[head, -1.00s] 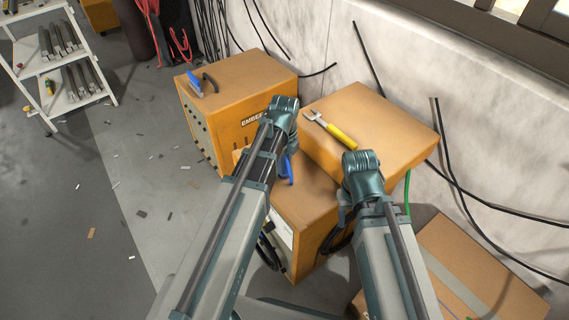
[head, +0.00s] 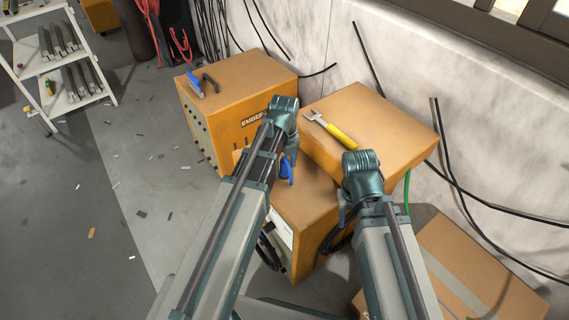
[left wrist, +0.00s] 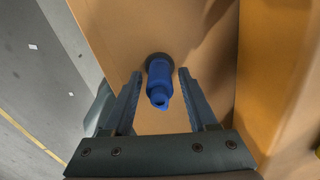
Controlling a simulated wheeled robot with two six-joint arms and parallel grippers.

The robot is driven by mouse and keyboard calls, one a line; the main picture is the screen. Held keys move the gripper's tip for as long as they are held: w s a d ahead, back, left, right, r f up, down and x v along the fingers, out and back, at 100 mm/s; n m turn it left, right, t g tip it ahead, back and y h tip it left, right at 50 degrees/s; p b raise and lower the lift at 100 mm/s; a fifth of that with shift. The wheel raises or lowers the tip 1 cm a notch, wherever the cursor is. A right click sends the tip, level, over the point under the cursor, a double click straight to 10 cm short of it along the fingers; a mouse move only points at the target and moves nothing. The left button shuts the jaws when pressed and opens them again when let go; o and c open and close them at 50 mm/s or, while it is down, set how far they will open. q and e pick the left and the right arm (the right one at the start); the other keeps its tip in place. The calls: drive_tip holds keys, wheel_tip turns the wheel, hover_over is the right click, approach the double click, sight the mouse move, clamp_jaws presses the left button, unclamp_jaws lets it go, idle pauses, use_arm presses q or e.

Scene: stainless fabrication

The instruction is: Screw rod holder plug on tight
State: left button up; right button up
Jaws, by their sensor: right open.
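A blue plug (left wrist: 158,80) with a dark round collar stands on an orange surface in the left wrist view. In the head view the blue plug (head: 287,172) shows just below my left wrist, on the lower orange box. My left gripper (left wrist: 160,72) is open. Its two fingers stand on either side of the plug, with a gap on both sides. In the head view its fingers are mostly hidden by my arm. My right gripper (head: 345,210) hangs below its wrist over the boxes, partly hidden, and holds nothing that I can see.
An orange machine (head: 240,75) carries another blue part (head: 195,83) with a black piece beside it. A yellow-handled tool (head: 332,130) lies on the right orange box (head: 385,120). Cables hang along the wall. A cardboard box (head: 480,275) is at lower right. The left floor holds scattered scraps.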

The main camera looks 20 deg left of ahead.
use_arm(q)
drive_tip(key=shift+o, duration=0.4)
wheel_tip(320, 180, up, 14)
drive_tip(key=p, duration=1.3)
drive_tip(key=shift+p, duration=0.4)
drive_tip(key=shift+s+f, duration=0.1)
drive_tip(key=s+d+r+n+p, duration=0.4)
drive_tip(key=s+n, duration=0.3)
drive_tip(key=n, duration=0.4)
drive_tip(key=s+d+r+n+y+p, duration=0.1)
drive_tip(key=s+d+r+n+p, duration=0.3)
drive_tip(key=n, duration=0.8)
drive_tip(key=s+d, duration=0.2)
drive_tip(key=s, duration=0.1)
drive_tip(key=shift+d+r+n+p, duration=0.25)
drive_tip(key=shift+r+n+p, duration=0.05)
drive_tip(key=shift+r+p, duration=0.1)
drive_tip(key=shift+a, duration=0.1)
